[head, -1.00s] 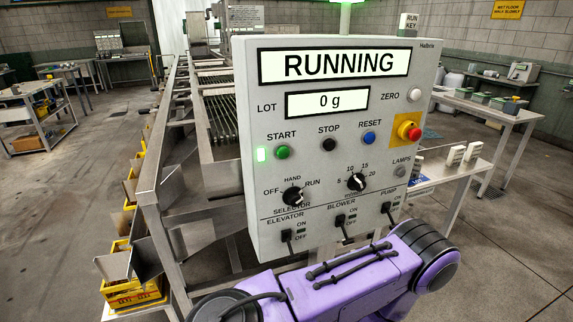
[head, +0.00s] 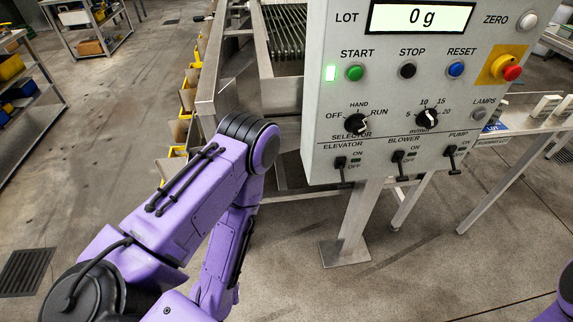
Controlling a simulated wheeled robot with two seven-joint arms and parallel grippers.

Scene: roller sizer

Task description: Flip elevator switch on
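The elevator switch (head: 341,165) is a black lever at the lower left of the grey control panel (head: 390,60) in the head view. Its handle points down, toward the OFF mark. The blower switch (head: 399,163) and pump switch (head: 452,157) are similar levers to its right, also pointing down. My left arm comes in from the left, with its elbow to the left of the panel and its forearm folded down. My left gripper is not visible. Only a sliver of my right arm shows at the lower right edge, and its gripper is out of view.
The panel also carries a selector knob (head: 357,124), a green start button (head: 355,73) and a red emergency button (head: 511,73). A metal post (head: 351,232) stands below the panel. The sizer frame (head: 222,80) is behind my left arm. Floor in front of the post is clear.

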